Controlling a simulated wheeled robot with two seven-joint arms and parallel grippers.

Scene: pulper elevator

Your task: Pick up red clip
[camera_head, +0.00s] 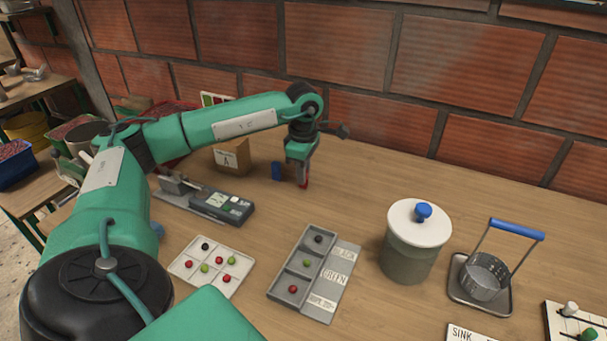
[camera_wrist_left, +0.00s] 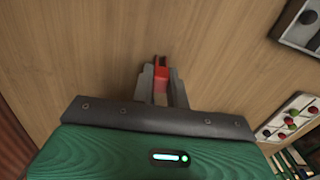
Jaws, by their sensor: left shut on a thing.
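The red clip (camera_wrist_left: 161,78) sits between the two fingers of my left gripper (camera_wrist_left: 160,86) in the left wrist view. The fingers are shut on it, and its red top shows past the fingertips. In the head view my left gripper (camera_head: 302,182) points down over the back middle of the wooden table, with a bit of the red clip (camera_head: 304,182) at its fingertips. I cannot tell whether the clip touches the table. A blue clip-like piece (camera_head: 277,171) stands just left of the gripper. My right gripper is not in view.
A box marked A (camera_head: 232,158) and a grey device (camera_head: 222,206) stand left. A white tray of berries (camera_head: 190,267), a sorting tray (camera_head: 272,291), a lidded jar (camera_head: 408,262) and a blue-handled basket (camera_head: 486,278) stand nearer. Table right of the gripper is clear. A brick wall is behind.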

